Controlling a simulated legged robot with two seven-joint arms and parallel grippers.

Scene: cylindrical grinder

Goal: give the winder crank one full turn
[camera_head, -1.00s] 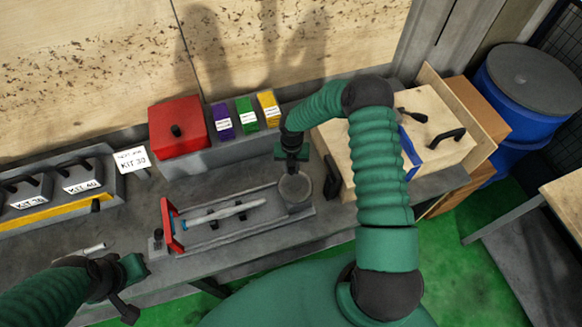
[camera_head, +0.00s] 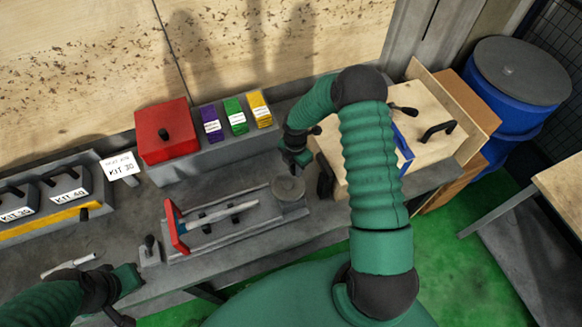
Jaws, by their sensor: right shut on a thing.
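The winder is a grey base with a round grey disc (camera_head: 289,189) at its right end. The crank itself is hard to make out. My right gripper (camera_head: 297,160) is just behind the disc and shut; what it holds is mostly hidden by the gripper, and looks to be the crank's handle. A pale shaft (camera_head: 228,214) lies along the grey bed left of the disc, with a red plate (camera_head: 174,228) at its left end. My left gripper (camera_head: 122,296) is at the lower left, well away from the disc; its fingers are unclear.
A red box (camera_head: 165,132) and purple, green and yellow boxes (camera_head: 235,116) stand behind. A wooden box with black handles (camera_head: 390,150) is close on the right. A small block with a black knob (camera_head: 149,252) and a white pen-like item (camera_head: 68,267) are near my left gripper.

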